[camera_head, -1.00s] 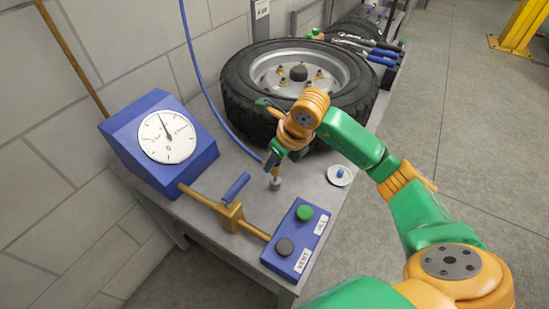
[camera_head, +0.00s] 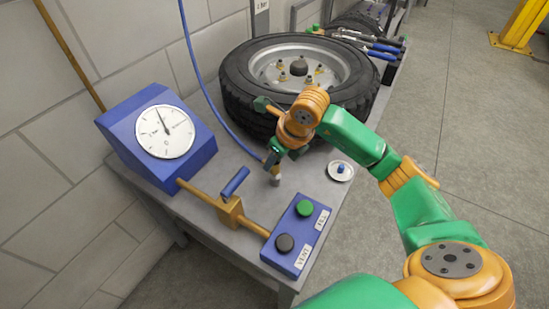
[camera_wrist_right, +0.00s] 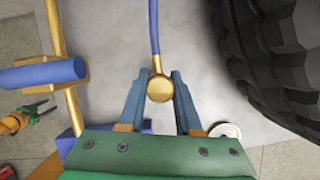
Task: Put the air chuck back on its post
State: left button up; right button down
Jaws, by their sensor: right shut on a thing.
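My right gripper (camera_head: 274,163) is shut on the brass air chuck (camera_wrist_right: 160,88), low over the bench beside the tire. In the right wrist view its two fingers (camera_wrist_right: 160,80) stand on either side of the chuck's round brass end. The blue hose (camera_wrist_right: 154,25) runs away from the chuck. In the head view a short pale cylinder (camera_head: 276,181) shows directly under the brass part. I cannot tell whether it is the post or whether the chuck is seated on it. My left gripper (camera_wrist_right: 38,109) shows small at the left of the wrist view, its jaws unclear.
A blue gauge box (camera_head: 203,150) stands on the bench at left. A brass pipe with a blue lever (camera_head: 236,182) leads to a button box (camera_head: 296,233). A tire (camera_head: 243,100) lies behind my gripper. A small dish (camera_head: 347,176) with a blue cap sits to its right.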

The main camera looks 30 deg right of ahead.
jog(key=shift+f+b, duration=0.65)
jog(key=shift+f, duration=0.2)
jog(key=shift+c, duration=0.2)
grip_release()
notch_tip(320, 180, up, 8)
jog(key=p, duration=0.6)
jog(key=shift+r+p, duration=0.15)
jog(key=shift+p, duration=0.25)
